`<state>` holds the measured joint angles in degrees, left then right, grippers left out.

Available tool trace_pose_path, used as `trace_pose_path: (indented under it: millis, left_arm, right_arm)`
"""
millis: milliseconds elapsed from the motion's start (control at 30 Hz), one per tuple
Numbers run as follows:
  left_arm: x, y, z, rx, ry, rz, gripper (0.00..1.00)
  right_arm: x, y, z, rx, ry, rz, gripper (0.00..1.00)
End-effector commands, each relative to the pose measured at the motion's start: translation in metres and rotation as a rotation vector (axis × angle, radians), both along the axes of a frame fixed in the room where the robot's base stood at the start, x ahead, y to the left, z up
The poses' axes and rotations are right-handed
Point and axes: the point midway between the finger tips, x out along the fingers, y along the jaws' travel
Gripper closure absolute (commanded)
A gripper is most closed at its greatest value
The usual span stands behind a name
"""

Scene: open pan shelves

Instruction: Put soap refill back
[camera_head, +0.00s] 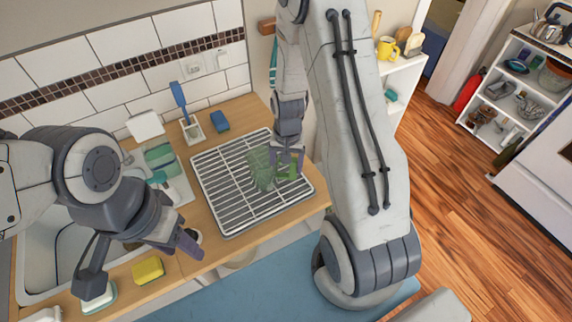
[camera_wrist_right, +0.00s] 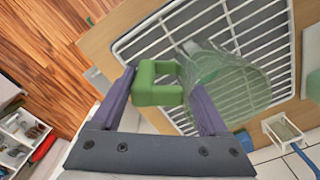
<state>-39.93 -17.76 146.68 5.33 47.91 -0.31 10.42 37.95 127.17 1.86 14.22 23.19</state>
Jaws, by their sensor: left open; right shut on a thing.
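My right gripper (camera_head: 287,152) is shut on the green handle (camera_head: 290,172) of a translucent green vessel (camera_head: 262,168), over the right part of the wire drying rack (camera_head: 235,207). In the right wrist view the handle (camera_wrist_right: 158,84) lies between the purple fingers (camera_wrist_right: 160,75), and the clear body (camera_wrist_right: 228,85) extends right over the rack wires. I cannot tell whether it touches the rack. No label shows that this is the soap refill. Another translucent green container (camera_head: 160,157) stands by the sink. My left gripper (camera_head: 148,270) is open and empty above the counter's front edge.
The sink (camera_head: 48,255) is left. A blue brush (camera_head: 179,98) in its holder and a blue sponge (camera_head: 220,121) stand behind the rack. White shelves (camera_head: 402,77) stand right.

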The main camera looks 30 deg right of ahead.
Motion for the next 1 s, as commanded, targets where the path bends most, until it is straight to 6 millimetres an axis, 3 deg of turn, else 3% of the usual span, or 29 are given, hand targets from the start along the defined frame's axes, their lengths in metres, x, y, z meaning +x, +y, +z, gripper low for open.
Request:
trace_pose_path:
  millis: [1000]
  left_arm:
    - [0.0,0.0,-0.01,0.0,0.0,0.0,0.5]
  right_arm:
    - [0.0,0.0,-0.013,-0.001,-0.001,0.0,1.0]
